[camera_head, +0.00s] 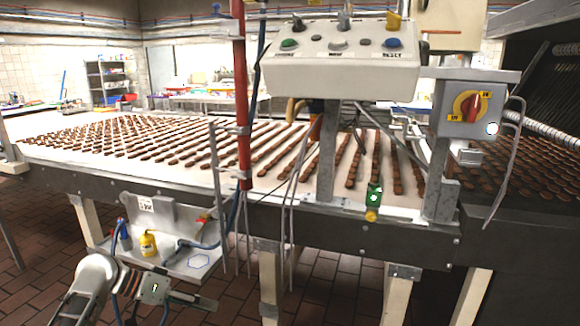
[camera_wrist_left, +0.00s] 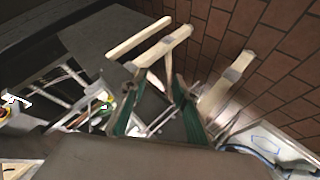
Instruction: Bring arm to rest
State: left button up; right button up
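My left arm comes in at the bottom left of the head view. Its gripper (camera_head: 192,300) is low, in front of and below the small metal shelf on the conveyor's side. The left wrist view shows the two green-padded fingers of this gripper (camera_wrist_left: 155,92) standing apart with nothing held between them. My right arm and gripper are in neither view.
A conveyor (camera_head: 60,165) with rows of brown biscuits spans the scene. A metal shelf (camera_head: 190,262) carries a yellow container (camera_head: 148,245). A button panel (camera_head: 340,72) and a red-yellow rotary switch (camera_head: 470,106) stand above the belt. Legs and tiled floor lie below.

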pick_arm(q)
jog(key=w+a+n+t+y, duration=0.3)
jog(key=w+a+t+y, duration=0.4)
jog(key=w+a, duration=0.6)
jog(key=w+a+r+m+t+y, duration=0.2)
jog(key=w+a+r+t+y, duration=0.15)
jog(key=r, duration=0.35)
jog(key=w+a+r+m+t+y, duration=0.1)
jog(key=w+a+r+t+y, duration=0.1)
jog(key=a+r+t, duration=0.4)
jog(key=s+d+f+g+h, duration=0.1)
jog(key=s+d+f+g, duration=0.1)
jog(key=s+d+f, duration=0.5)
jog(key=s+d+f+g+h, duration=0.1)
jog(key=s+d+f+g, duration=0.1)
jog(key=s+f, duration=0.55)
jog(key=s+d+f+g+h, duration=0.15)
jog(key=s+d+f, duration=0.3)
jog(key=f, duration=0.45)
jog(key=s+d+f+g, duration=0.1)
jog(key=s+d+f, duration=0.2)
jog(key=s, duration=0.6)
jog(key=s+d+f+g+h, duration=0.1)
jog(key=s+d+f, duration=0.3)
jog(key=s, duration=0.6)
jog(key=s+d+f+g, duration=0.1)
jog(key=s+d+f, duration=0.3)
jog(key=s, duration=0.5)
jog(key=shift+s+g, duration=0.25)
jog(key=shift+g, duration=0.15)
